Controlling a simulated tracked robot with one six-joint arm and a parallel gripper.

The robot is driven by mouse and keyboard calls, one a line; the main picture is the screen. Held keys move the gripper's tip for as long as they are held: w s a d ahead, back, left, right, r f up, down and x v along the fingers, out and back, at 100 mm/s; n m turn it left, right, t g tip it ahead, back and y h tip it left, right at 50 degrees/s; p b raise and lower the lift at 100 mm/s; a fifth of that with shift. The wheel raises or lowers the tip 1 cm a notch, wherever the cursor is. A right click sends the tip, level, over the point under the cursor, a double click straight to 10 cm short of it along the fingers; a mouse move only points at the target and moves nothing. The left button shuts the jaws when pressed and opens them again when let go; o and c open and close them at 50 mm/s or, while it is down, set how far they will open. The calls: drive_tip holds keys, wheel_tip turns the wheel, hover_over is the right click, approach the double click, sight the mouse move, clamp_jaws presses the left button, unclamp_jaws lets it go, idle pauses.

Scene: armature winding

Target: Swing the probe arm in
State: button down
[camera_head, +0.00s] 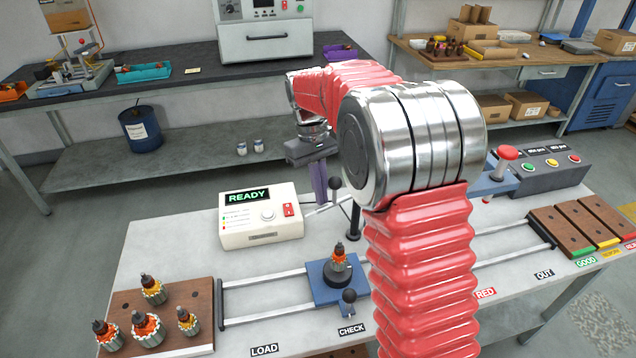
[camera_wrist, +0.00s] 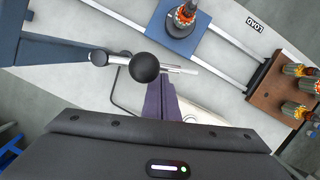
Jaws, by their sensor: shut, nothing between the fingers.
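The probe arm's black ball knob (camera_head: 335,183) stands beside a dark post (camera_head: 354,225), and its thin metal prongs point left toward the tester. In the wrist view the knob (camera_wrist: 144,67) sits on a metal arm, with the prongs apart from the armature (camera_wrist: 183,14). That armature (camera_head: 338,254) stands upright on the blue carriage (camera_head: 322,289) on the rails. My gripper (camera_head: 319,200) is shut and empty, its purple fingers pointing down just left of the knob. In the wrist view the fingertips (camera_wrist: 160,84) are close beside the knob; I cannot tell whether they touch.
The tester (camera_head: 262,232) reads READY, left of the probe arm. Several armatures stand on the brown LOAD block (camera_head: 196,325). A smaller black knob (camera_head: 349,296) is on the carriage's front. A button box (camera_head: 540,172) and red-topped lever (camera_head: 507,153) are at right. My arm hides the bench middle.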

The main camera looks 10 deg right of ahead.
sight(334, 205)
drive_tip(key=s+n, duration=0.1)
drive_tip(key=n, duration=0.1)
drive_tip(key=s, duration=0.1)
drive_tip(key=shift+s+d+n+h, duration=0.25)
drive_tip(key=shift+s+n+h, duration=0.05)
drive_tip(key=shift+n, duration=0.1)
drive_tip(key=s+n, duration=0.1)
drive_tip(key=s+d+n, duration=0.1)
drive_tip(key=n, duration=0.1)
drive_tip(key=shift+s+d+t+h, duration=0.15)
drive_tip(key=shift+s+t+h, duration=0.15)
drive_tip(key=shift+t, duration=0.1)
drive_tip(key=shift+s+d+n, duration=0.3)
drive_tip(key=shift+s+d, duration=0.2)
drive_tip(key=shift+s, duration=0.05)
drive_tip(key=shift+s+d, duration=0.1)
drive_tip(key=shift+d, duration=0.05)
drive_tip(key=v, duration=1.4)
drive_tip(key=shift+a, duration=0.25)
drive_tip(key=shift+w+f, duration=0.2)
drive_tip(key=shift+w, duration=0.1)
